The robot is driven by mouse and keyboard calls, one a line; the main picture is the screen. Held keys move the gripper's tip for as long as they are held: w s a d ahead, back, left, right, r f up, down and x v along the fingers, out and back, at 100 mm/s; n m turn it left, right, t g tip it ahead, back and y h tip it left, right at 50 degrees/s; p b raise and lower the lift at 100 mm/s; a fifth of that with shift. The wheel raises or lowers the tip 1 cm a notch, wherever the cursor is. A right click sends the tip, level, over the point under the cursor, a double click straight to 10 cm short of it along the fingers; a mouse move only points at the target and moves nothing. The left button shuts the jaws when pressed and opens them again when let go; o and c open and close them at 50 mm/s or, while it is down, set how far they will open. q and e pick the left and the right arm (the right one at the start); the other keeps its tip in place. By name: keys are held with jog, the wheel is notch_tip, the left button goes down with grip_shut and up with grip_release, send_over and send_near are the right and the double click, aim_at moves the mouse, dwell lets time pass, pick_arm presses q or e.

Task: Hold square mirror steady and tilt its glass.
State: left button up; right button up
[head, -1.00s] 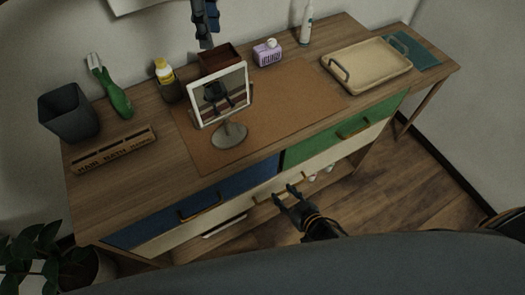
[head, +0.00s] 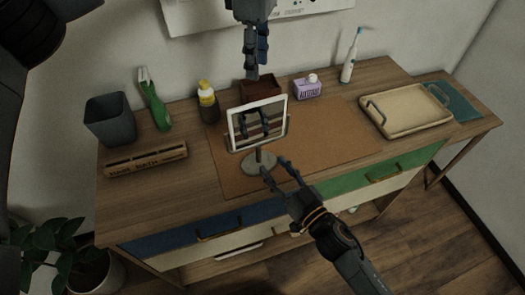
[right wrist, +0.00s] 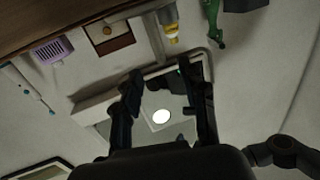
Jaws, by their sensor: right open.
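The square mirror (head: 243,132) stands upright on the brown mat, with a white frame and a grey stem and round base (head: 252,165). Its glass reflects a dark gripper. My right gripper (head: 275,166) is open in front of the mirror, its fingertips near the base's right side in the picture; contact is unclear. In the right wrist view, the mirror glass (right wrist: 165,103) shows between the open fingers (right wrist: 160,73). My left gripper (head: 257,62) hangs above and behind the mirror, fingers down, apart from it. It is seen edge-on, so its opening is unclear.
Behind the mirror stand a yellow-capped bottle (head: 208,103), a brown box (head: 262,89) and a purple dispenser (head: 307,89). The mat (head: 335,140) right of the mirror is clear.

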aim_at(260, 151)
jog(key=x, duration=0.8)
jog(key=shift+w+a, duration=0.1)
jog(key=shift+w, duration=0.1)
